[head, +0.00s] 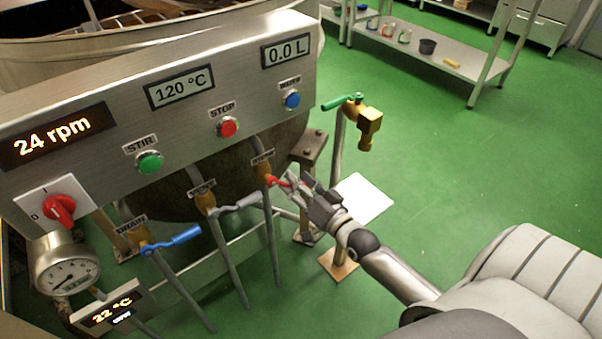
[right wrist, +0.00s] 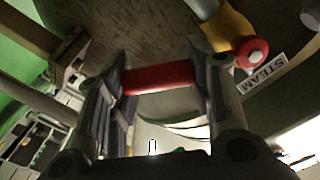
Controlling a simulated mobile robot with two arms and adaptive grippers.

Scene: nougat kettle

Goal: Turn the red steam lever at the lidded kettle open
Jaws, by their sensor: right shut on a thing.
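The red steam lever (head: 273,181) sits on a brass valve under the kettle's panel, below a STEAM tag (head: 262,158). It points to the right, across its pipe. My right gripper (head: 292,184) is at the lever's outer part and is shut on it. In the right wrist view the red lever (right wrist: 160,78) lies crosswise between the two fingers of my right gripper (right wrist: 165,92). Its red hub (right wrist: 250,51) and the STEAM tag (right wrist: 265,76) show beside the right finger. My left gripper is out of view.
To the left are a grey lever (head: 236,204) and a blue drain lever (head: 172,241). The panel (head: 185,120) overhangs them with its buttons. A brass tap with a green handle (head: 343,102) stands to the right.

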